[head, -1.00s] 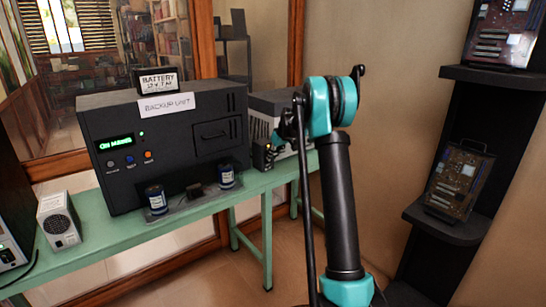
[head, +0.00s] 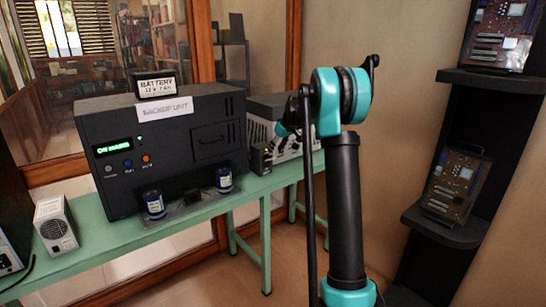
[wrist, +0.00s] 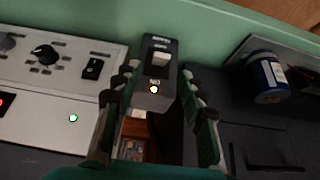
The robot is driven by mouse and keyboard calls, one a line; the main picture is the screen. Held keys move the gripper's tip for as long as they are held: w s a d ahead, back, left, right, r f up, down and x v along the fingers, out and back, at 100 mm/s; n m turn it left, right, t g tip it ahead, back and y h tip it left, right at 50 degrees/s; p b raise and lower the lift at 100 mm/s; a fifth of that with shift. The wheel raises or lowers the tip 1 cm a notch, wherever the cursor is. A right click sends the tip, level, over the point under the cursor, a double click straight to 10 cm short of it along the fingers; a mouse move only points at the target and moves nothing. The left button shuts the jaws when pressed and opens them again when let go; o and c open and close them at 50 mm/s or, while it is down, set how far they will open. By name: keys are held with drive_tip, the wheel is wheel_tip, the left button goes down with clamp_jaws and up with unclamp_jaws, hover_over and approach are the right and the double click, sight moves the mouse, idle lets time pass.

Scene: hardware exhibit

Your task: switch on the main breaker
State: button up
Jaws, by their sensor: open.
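The main breaker (wrist: 155,75) looks like a small dark box with a pale switch lever (wrist: 160,58) and a lit whitish lamp (wrist: 153,89). It stands between the backup unit and a pale device, and also shows small in the head view (head: 261,158). My gripper (wrist: 159,74) is open, with one finger on each side of the box in the wrist view. I cannot tell whether the fingers touch it. The lever's position is too small to read. In the head view my gripper is mostly hidden behind my arm.
The black backup unit (head: 165,165) shows a green lit display. The pale device (wrist: 60,75) with knobs and a rocker switch is close beside the breaker. A dark shelf (head: 450,230) stands at right.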

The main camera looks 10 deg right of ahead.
drive_tip(key=shift+v, duration=1.95)
